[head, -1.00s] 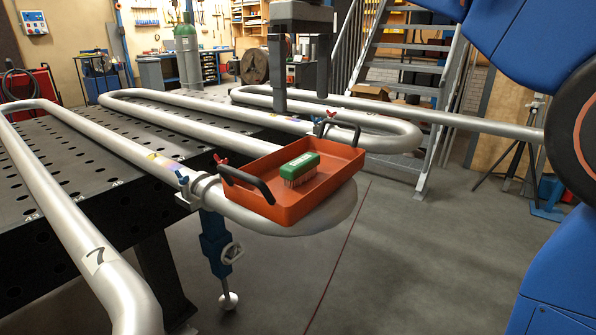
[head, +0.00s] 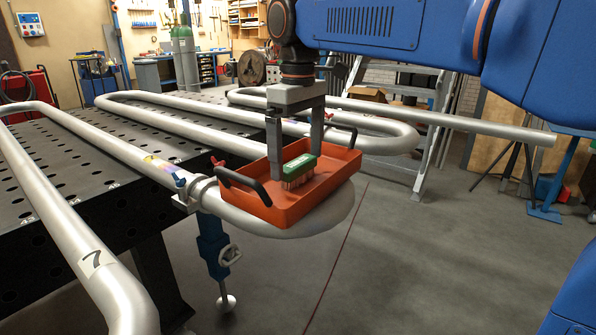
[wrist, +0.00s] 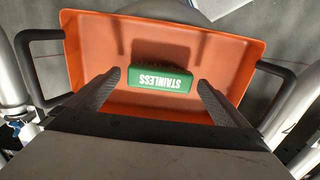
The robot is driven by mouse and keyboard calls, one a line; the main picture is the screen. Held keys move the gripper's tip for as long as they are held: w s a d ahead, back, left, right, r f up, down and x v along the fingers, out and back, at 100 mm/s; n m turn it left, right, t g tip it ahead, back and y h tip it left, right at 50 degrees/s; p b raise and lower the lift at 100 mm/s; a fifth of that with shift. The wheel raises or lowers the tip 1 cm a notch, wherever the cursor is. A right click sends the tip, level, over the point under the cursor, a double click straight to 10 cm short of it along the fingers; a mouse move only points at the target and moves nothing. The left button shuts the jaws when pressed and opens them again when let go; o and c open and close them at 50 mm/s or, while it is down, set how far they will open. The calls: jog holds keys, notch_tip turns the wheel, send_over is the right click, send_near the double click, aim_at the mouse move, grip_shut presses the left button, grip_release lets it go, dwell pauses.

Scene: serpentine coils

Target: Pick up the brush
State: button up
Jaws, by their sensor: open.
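A brush (head: 299,172) with a green block and pale bristles lies in an orange tray (head: 283,213) with black handles. My gripper (head: 295,161) is open above the tray, its fingers reaching down over it. One finger stands in front of the brush's left side in the head view and the other is behind it. I see nothing held, and no clear contact with the brush.
The tray (wrist: 84,40) rests on the bend of a grey serpentine pipe (head: 130,150) at the edge of a black perforated table (head: 60,190). A blue clamp (head: 213,243) hangs below the pipe. Open floor (head: 420,260) lies to the right.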

aim_at(298, 162)
jog(key=shift+f, duration=1.15)
jog(key=c, duration=1.1)
notch_tip(298, 162, up, 10)
jog(key=shift+r, duration=0.1)
jog(key=o, duration=0.5)
jog(key=c, duration=0.3)
